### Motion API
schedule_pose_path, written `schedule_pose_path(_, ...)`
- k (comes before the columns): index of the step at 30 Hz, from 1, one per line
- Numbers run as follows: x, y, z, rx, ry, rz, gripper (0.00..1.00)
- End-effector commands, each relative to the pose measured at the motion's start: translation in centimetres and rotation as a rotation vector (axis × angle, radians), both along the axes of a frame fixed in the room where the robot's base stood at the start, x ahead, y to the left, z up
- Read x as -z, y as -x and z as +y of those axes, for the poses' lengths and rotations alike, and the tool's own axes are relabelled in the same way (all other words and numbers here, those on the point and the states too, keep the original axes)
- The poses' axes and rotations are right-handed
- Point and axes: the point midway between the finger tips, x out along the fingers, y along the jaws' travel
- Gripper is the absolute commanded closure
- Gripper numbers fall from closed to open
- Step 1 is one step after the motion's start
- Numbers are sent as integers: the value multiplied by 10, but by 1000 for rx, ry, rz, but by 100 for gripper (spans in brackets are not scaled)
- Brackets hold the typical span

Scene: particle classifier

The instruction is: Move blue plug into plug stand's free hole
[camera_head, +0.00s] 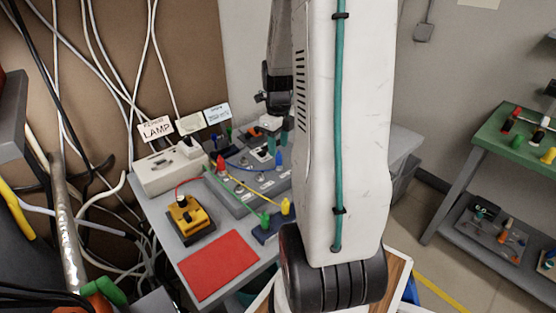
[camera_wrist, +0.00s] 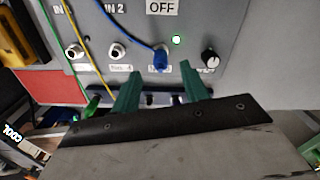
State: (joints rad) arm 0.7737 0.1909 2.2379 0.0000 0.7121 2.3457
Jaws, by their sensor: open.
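The blue plug (camera_wrist: 160,60) sits in a socket of the grey panel, with a blue cable running from it. It also shows in the head view (camera_head: 278,159). My gripper (camera_wrist: 160,68) is open; its two green fingers point at the panel, one on each side of the blue plug in the picture. Whether they touch it I cannot tell. The plug stand (camera_head: 268,236) is a dark blue block at the table's front right, holding a green plug (camera_head: 265,220) and a yellow plug (camera_head: 285,206). Its free hole is not clear in the head view. A dark block with holes shows behind the fingers in the wrist view.
The grey panel box (camera_head: 232,198) carries a red plug (camera_head: 221,164) and a yellow cable. A yellow-black device (camera_head: 190,219) and a red mat (camera_head: 219,264) lie in front. My arm covers the table's right side. A green-topped shelf (camera_head: 515,130) stands at right.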

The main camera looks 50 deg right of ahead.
Motion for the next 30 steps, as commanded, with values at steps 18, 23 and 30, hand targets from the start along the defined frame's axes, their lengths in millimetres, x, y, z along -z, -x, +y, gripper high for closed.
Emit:
schedule_pose_path(18,50,1,-1,-3,0,0,55)
schedule_pose_path(23,50,1,-1,-3,0,0,97)
schedule_pose_path(30,50,1,-1,-3,0,0,100)
